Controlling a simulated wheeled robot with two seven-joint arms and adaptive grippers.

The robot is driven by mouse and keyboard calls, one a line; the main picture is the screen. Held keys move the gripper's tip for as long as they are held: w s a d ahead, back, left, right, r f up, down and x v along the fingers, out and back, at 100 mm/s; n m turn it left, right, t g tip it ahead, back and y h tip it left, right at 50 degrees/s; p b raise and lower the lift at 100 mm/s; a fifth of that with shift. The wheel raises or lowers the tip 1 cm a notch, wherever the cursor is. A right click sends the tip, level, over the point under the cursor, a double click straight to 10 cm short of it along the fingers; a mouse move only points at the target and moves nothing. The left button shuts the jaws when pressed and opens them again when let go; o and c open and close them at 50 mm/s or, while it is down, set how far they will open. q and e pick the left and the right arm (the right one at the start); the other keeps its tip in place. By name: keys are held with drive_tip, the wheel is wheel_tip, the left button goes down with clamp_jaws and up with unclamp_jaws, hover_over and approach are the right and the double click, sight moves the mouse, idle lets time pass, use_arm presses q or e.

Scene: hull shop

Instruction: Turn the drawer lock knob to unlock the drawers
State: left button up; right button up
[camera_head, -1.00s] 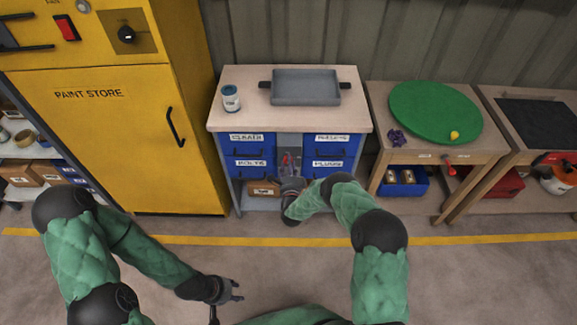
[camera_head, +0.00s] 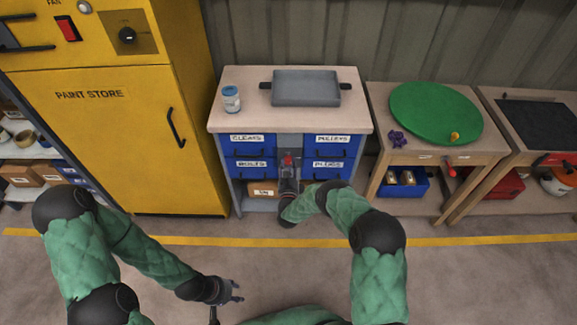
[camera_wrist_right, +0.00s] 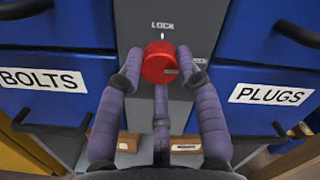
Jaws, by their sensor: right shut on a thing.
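The red lock knob (camera_wrist_right: 159,62) sits on the grey panel (camera_wrist_right: 162,20) between the blue drawers, under the word LOCK, in the right wrist view. It also shows small in the head view (camera_head: 287,160). My right gripper (camera_wrist_right: 158,75) is shut on the knob, with a finger on either side of it and one below. The BOLTS drawer (camera_wrist_right: 45,55) is left of the knob and the PLUGS drawer (camera_wrist_right: 265,75) right of it. All the drawers look closed. My left gripper (camera_head: 233,291) is empty, its fingers apart, low over the floor.
The bench top (camera_head: 235,117) above the drawers carries a jar (camera_head: 231,99) and a grey tray (camera_head: 305,89). A yellow paint store cabinet (camera_head: 120,150) stands at left. A table with a green disc (camera_head: 435,112) stands at right. The floor in front is clear.

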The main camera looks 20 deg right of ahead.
drive_tip(key=shift+d+f+m, duration=0.1)
drive_tip(key=shift+d+m, duration=0.2)
drive_tip(key=shift+m, duration=0.3)
drive_tip(key=o, duration=1.1)
drive_tip(key=shift+f, duration=0.1)
drive_tip(key=shift+o, duration=0.2)
drive_tip(key=shift+a, duration=0.1)
drive_tip(key=shift+s+a, duration=0.15)
drive_tip(key=shift+s, duration=0.2)
drive_tip(key=r+v, duration=0.1)
drive_tip(key=v, duration=1)
drive_tip(key=shift+f, duration=0.45)
drive_tip(key=shift+s, duration=0.15)
